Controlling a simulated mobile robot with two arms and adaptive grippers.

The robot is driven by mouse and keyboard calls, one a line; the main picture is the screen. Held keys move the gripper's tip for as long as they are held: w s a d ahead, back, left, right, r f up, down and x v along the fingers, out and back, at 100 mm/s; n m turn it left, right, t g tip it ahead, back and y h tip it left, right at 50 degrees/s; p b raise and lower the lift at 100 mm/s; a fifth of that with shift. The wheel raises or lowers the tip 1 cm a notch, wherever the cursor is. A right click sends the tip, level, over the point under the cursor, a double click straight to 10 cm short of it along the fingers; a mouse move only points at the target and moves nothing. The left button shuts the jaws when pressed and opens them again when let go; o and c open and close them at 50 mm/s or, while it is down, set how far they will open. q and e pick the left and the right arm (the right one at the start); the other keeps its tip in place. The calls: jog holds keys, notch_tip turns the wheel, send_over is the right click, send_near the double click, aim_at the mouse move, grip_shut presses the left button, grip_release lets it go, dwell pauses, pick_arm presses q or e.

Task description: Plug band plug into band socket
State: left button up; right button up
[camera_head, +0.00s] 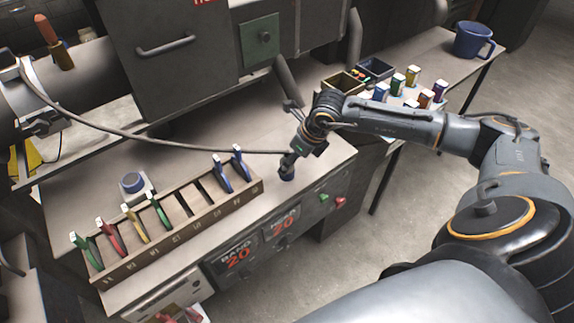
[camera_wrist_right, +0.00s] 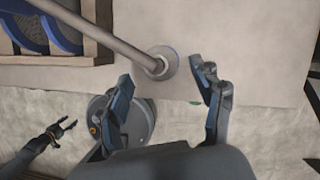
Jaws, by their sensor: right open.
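A grey cable (camera_head: 150,138) runs from the pipe at the left across the bench to my right gripper (camera_head: 287,174). In the right wrist view the cable (camera_wrist_right: 115,38) ends at a round grey fitting (camera_wrist_right: 160,62) at the bench top. I cannot tell plug from socket there, nor whether they are joined. My right gripper (camera_wrist_right: 165,85) is open, its two dark fingers apart on either side below the fitting. In the head view the arm hides most of this spot. My left gripper (camera_wrist_right: 66,126) shows small at the lower left of the right wrist view, fingers apart, away from the bench.
A wooden rack (camera_head: 185,224) with coloured upright pieces stands along the bench front. Small boxes (camera_head: 345,83) and a blue mug (camera_head: 473,40) stand on the back-right table. The bench's right edge is close to my right gripper.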

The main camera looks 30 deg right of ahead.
jog(key=p+x, duration=0.1)
jog(key=x, duration=0.2)
jog(key=shift+w+f, duration=0.4)
jog(key=shift+f, duration=0.35)
jog(key=shift+r, duration=0.1)
jog(key=c, duration=1.1)
